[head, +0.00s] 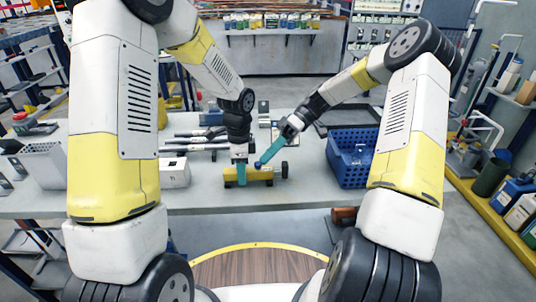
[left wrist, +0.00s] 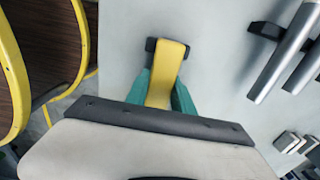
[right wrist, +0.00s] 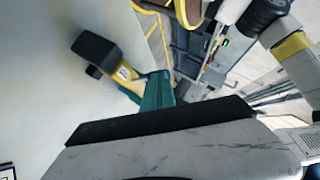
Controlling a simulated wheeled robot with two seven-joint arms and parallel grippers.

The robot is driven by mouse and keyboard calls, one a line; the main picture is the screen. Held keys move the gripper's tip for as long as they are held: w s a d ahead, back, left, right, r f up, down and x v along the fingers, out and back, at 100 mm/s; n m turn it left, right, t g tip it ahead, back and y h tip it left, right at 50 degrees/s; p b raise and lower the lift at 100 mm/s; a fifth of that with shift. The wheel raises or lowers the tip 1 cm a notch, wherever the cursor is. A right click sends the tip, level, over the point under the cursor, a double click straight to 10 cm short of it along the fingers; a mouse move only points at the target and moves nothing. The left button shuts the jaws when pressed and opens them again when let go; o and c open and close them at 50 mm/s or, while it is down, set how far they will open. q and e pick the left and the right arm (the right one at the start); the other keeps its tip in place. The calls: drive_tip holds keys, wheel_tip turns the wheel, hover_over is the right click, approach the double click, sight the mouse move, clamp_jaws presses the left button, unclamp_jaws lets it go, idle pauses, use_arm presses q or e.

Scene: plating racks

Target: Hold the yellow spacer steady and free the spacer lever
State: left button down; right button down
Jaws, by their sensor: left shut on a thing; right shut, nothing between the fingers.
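The yellow spacer (head: 262,175) lies lengthwise near the front of the table, with dark end pieces. It also shows in the left wrist view (left wrist: 167,66) and the right wrist view (right wrist: 127,76). My left gripper (head: 241,176) points down, its teal fingers shut around the spacer's left part. My right gripper (head: 262,162) is shut and empty, its teal fingertips slanting down just above or against the spacer's middle; I cannot tell if they touch. I cannot clearly pick out the lever; a dark block (right wrist: 95,48) stands at the spacer's end in the right wrist view.
A blue basket (head: 345,172) stands to the right of the spacer. A white box (head: 174,174) stands to the left, with several grey bars (head: 190,147) behind it. A dark tray (head: 346,118) lies behind my right gripper.

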drive_tip(key=shift+s+t, duration=0.2)
drive_tip(key=shift+t, duration=0.1)
drive_tip(key=shift+s+f+n+t+h, duration=0.3)
drive_tip(key=shift+s+n+t, duration=0.3)
drive_tip(key=shift+n+t, duration=0.15)
drive_tip(key=shift+s+f+n+t, duration=0.4)
drive_tip(key=shift+s+n+t, duration=0.2)
drive_tip(key=shift+t, duration=0.55)
drive_tip(key=shift+w, duration=0.2)
drive_tip(key=shift+w+r, duration=0.1)
drive_tip(key=shift+w, duration=0.55)
drive_tip(key=v, duration=1.4)
drive_tip(key=shift+w+a+r, duration=0.1)
drive_tip(key=shift+a, duration=0.05)
